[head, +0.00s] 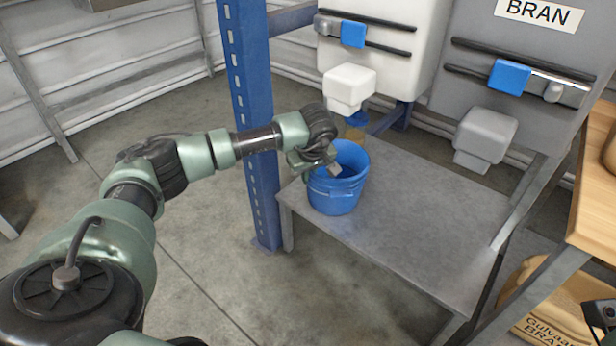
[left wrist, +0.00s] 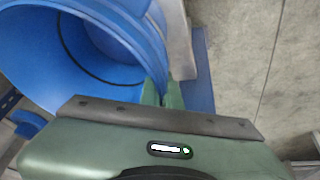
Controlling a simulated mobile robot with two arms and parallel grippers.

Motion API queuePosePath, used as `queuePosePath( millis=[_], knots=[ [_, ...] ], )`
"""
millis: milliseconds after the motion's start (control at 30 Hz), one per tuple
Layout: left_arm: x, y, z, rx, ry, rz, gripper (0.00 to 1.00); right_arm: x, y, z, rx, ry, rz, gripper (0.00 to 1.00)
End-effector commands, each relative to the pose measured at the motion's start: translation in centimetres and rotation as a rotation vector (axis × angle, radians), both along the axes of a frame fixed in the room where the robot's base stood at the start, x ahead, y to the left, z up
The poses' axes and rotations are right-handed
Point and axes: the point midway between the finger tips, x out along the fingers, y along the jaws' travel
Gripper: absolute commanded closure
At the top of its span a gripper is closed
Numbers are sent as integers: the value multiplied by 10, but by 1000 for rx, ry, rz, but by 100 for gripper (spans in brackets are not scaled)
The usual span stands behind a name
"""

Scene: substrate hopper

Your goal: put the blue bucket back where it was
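The blue bucket (head: 336,199) is upright at the left part of the grey metal table (head: 430,225), near its left edge, just in front of and below the white hopper's spout (head: 349,86). I cannot tell whether its base touches the table. My left gripper (head: 328,168) is at the bucket's left rim. In the left wrist view my left gripper's fingers (left wrist: 163,94) are close together with the wall of the bucket (left wrist: 75,50) between them. The bucket's mouth faces the left of that view.
A blue post (head: 250,110) stands just left of the table. A grey BRAN hopper (head: 520,50) hangs at the right. A wooden bench (head: 595,200) and a Bran sack (head: 545,310) are at the far right. The table's middle is bare.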

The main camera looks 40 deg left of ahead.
Motion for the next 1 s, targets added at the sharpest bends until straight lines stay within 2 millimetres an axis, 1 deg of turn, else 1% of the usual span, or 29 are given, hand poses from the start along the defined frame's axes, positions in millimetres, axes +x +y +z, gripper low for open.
queuePosePath(
  millis=[67,167,467,567,633,700,900,1000],
  knots=[
    [0,0,-1,0,-1,0,100,0,0,0,0,0,0,100],
    [0,0,-2,0,0,0,75,0,0,0,-1,-1,0,100],
    [0,0,-1,0,0,0,75,0,0,0,0,-2,0,100],
    [-1,-1,5,0,-1,0,75,-1,0,4,0,-4,0,100],
    [-3,-3,14,1,-1,-1,75,-1,0,7,1,-5,1,100],
    [-6,-7,26,0,-2,-3,75,3,-1,-2,3,42,1,100],
    [-17,-19,68,0,-2,-3,75,2,-3,-10,8,101,5,100],
    [-22,-24,86,1,-2,-2,75,1,-4,-14,10,125,6,100]
  ],
)
